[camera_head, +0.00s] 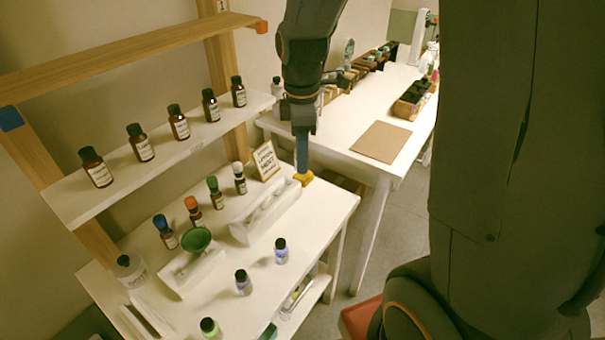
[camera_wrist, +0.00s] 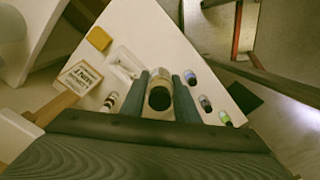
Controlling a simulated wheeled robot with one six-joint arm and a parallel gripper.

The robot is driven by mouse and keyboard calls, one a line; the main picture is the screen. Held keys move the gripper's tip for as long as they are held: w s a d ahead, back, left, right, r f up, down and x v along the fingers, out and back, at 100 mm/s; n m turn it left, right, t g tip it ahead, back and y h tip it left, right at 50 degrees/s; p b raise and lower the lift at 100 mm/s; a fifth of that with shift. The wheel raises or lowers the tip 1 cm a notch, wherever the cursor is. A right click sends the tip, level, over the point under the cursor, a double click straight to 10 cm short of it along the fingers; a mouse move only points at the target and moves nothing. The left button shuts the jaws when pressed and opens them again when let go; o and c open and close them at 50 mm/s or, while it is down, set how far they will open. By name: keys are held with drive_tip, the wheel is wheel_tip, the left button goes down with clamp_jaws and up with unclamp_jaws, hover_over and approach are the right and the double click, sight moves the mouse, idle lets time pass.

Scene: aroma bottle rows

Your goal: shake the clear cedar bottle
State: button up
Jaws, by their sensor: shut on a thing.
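My gripper (camera_wrist: 162,92) is shut on a bottle with a black cap (camera_wrist: 159,98) and a pale, clear-looking body. The bottle sits between the two dark blue-grey fingers, and its label cannot be read. In the head view my gripper (camera_head: 302,158) points down over the far right end of the white table (camera_head: 325,200), above a yellow block (camera_head: 303,178). The fingers hide the held bottle there. The yellow block also shows at the upper left in the wrist view (camera_wrist: 99,38).
A white tray (camera_head: 240,235), a green funnel (camera_head: 197,238) and a small sign (camera_head: 264,160) stand on the table. Several capped bottles stand near them, including a blue-capped one (camera_head: 166,232). Brown bottles line the shelf (camera_head: 75,200). A second table (camera_head: 350,135) stands behind.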

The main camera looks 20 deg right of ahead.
wheel_tip(320, 180, down, 6)
drive_tip(key=shift+r, duration=2.75)
drive_tip(key=shift+s+f, duration=0.15)
drive_tip(key=shift+s, duration=0.1)
drive_tip(key=f, duration=0.5)
drive_tip(key=shift+w+f, duration=0.25)
